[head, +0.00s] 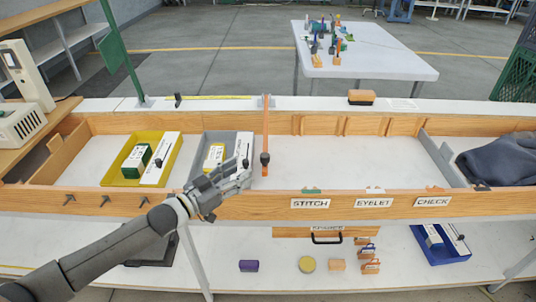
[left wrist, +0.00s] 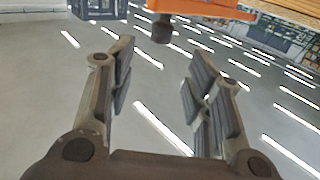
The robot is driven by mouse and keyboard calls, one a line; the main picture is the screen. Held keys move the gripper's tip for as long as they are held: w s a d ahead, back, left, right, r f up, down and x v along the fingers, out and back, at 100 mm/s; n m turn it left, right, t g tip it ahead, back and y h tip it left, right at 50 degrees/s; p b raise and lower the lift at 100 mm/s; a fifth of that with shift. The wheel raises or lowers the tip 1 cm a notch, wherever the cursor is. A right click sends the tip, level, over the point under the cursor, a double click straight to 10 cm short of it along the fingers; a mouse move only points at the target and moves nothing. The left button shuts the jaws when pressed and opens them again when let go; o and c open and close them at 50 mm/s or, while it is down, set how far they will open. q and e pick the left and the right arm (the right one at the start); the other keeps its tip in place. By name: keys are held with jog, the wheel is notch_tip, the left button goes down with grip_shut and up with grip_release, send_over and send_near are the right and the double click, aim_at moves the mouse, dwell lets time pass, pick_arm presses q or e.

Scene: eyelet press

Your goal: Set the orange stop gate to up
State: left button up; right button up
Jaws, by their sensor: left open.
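The orange stop gate (head: 265,125) is a narrow bar running from a bracket on the back rail toward the front wall of the wooden trough. A dark round knob (head: 265,158) sits near its near end. I cannot tell the bar's exact tilt. My left gripper (head: 242,172) is open and empty, just left of the knob and over the trough's front part. In the left wrist view the orange gate (left wrist: 205,9) and its dark knob (left wrist: 163,28) show at the top, beyond the open fingers (left wrist: 158,85) and apart from them. My right gripper is not in view.
A grey tray (head: 197,150) lies partly behind my left gripper. A yellow tray (head: 112,172) with a green box (head: 137,161) stands farther left. The trough floor (head: 340,160) right of the gate is clear. A dark cloth (head: 500,160) lies at the far right.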

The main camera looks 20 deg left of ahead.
aim_at(261, 157)
pick_arm(q)
jog(key=x, duration=1)
jog(key=shift+w+d+f+p, duration=0.1)
jog(key=shift+w+d+p, duration=0.05)
jog(key=shift+w+p, duration=0.25)
grip_shut()
